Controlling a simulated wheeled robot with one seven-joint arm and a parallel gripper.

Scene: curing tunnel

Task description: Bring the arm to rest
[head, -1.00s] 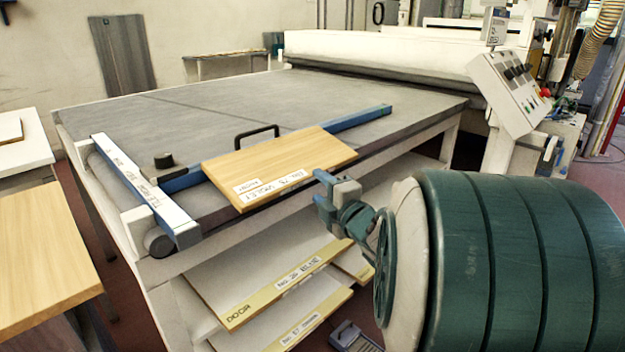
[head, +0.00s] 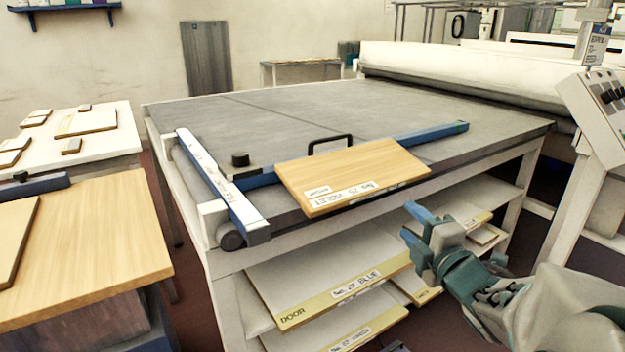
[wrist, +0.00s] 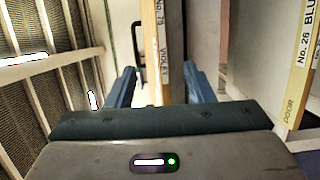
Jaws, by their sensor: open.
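My gripper (head: 416,224) is open and empty in the head view, in front of the table at the right, apart from the boards. In the wrist view my gripper (wrist: 155,85) shows two blue fingers spread apart, with nothing between their tips. Beyond them is the edge of the wooden board labelled violet (wrist: 161,40). In the head view this board (head: 355,172) lies on the table's front edge, partly overhanging, against the blue fence.
The grey-topped table (head: 300,110) has a blue-and-white rail at left and a black handle behind the board. Labelled boards, one reading blue (head: 340,292), lie on shelves below. A wooden bench (head: 90,235) stands left. A machine control panel (head: 605,100) stands right.

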